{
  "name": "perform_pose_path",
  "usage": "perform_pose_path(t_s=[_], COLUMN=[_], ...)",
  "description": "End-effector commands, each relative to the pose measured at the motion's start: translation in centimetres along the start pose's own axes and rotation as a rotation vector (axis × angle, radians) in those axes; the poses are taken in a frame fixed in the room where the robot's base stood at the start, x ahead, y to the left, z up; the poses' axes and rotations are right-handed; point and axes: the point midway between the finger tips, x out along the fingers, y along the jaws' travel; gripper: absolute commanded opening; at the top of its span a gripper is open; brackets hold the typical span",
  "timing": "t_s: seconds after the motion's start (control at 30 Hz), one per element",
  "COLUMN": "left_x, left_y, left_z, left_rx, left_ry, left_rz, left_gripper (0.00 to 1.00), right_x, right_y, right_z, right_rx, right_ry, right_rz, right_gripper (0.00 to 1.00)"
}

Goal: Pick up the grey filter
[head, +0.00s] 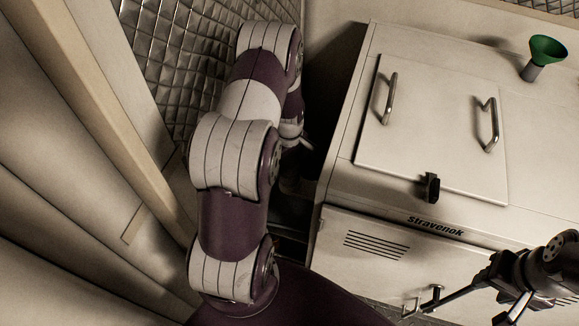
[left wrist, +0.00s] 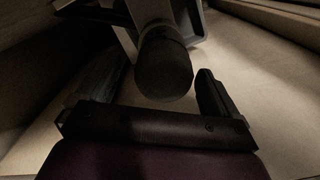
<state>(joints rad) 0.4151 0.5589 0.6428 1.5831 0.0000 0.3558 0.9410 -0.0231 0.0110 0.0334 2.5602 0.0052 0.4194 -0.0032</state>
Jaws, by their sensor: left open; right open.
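In the left wrist view a dark grey cylinder, which looks like the grey filter (left wrist: 164,66), has its rounded end between the two fingers of my left gripper (left wrist: 158,80). The fingers are apart, with a gap visible on each side of the cylinder. A pale structure shows behind the cylinder. In the head view my left arm hides most of this gripper, and I cannot make out the filter there. My right gripper (head: 466,301) is open and empty at the lower right of the head view, in front of the white chiller.
The white chiller (head: 338,190) fills the right side, with a two-handled lid (head: 432,125), a black latch (head: 430,187) and a vented front. A green funnel (head: 547,49) stands on top.

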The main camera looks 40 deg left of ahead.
Motion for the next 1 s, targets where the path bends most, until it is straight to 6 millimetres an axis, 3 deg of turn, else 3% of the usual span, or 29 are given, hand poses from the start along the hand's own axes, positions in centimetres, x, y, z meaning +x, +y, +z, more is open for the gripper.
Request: perform_pose_path(t_s=[0.1, 0.2, 0.47, 0.7, 1.0], left_x=[2.0, 3.6, 4.2, 4.2, 3.7], left_y=[-0.4, -0.2, -0.2, -0.2, -0.1], left_z=[0.4, 0.3, 0.3, 0.3, 0.2], left_rx=[0.0, 0.0, 0.0, 0.0, 0.0], left_ry=[-0.004, -0.001, -0.001, -0.001, 0.001], left_rz=[-0.005, -0.002, -0.001, -0.001, 0.001], left_gripper=[0.94, 0.94, 0.94, 0.2, 0.2], right_x=[-1.2, -1.2, -1.1, -1.1, -1.0], right_y=[0.0, 0.0, 0.0, 0.0, 0.0], right_z=[-0.2, -0.2, -0.1, -0.1, -0.1], right_rx=[0.0, 0.0, 0.0, 0.0, 0.0], right_ry=[0.001, 0.001, 0.001, 0.001, 0.001], right_rz=[0.0, 0.0, 0.0, 0.0, 0.0], right_gripper=[0.43, 0.43, 0.43, 0.43, 0.43])
